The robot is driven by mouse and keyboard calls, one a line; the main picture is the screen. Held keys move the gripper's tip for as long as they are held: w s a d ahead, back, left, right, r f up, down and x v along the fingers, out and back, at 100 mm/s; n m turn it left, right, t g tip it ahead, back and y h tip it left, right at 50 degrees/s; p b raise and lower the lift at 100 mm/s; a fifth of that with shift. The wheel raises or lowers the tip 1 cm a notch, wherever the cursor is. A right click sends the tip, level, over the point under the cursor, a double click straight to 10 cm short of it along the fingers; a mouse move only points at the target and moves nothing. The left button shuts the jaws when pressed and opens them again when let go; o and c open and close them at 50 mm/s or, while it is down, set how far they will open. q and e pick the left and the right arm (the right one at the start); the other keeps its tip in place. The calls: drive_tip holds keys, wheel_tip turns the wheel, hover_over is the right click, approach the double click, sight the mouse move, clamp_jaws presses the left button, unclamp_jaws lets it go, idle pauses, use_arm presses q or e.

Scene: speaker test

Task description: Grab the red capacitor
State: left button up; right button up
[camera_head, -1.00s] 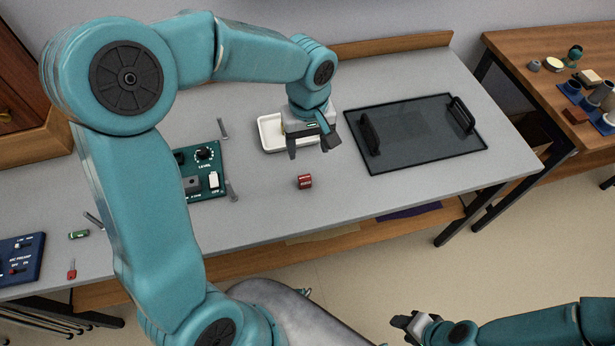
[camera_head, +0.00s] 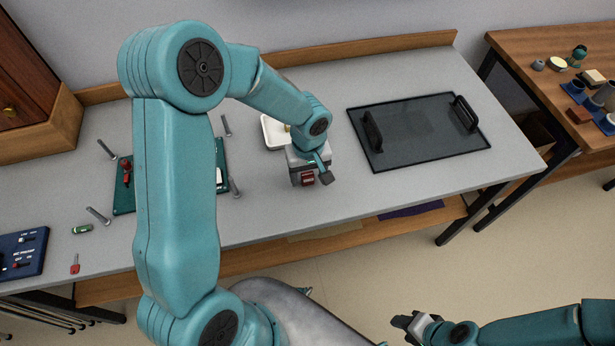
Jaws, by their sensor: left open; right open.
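The red capacitor (camera_head: 308,178) is a small red block on the grey table, right of the green board. My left gripper (camera_head: 310,181) is open and low over the table at the capacitor, with its fingers on either side of it in this view. Whether the fingers touch it cannot be told. My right gripper (camera_head: 408,326) is open and empty at the bottom, in front of the table and away from the capacitor.
A white tray (camera_head: 268,134) stands just behind my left gripper. A dark tray with two handles (camera_head: 420,130) lies to the right. A green board (camera_head: 124,200) is partly hidden by my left arm. A blue box (camera_head: 22,256), a green part (camera_head: 82,229) and a red key-like part (camera_head: 75,264) lie left.

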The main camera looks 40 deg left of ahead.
use_arm(q)
drive_tip(key=c, duration=1.1)
drive_tip(key=shift+r, duration=0.1)
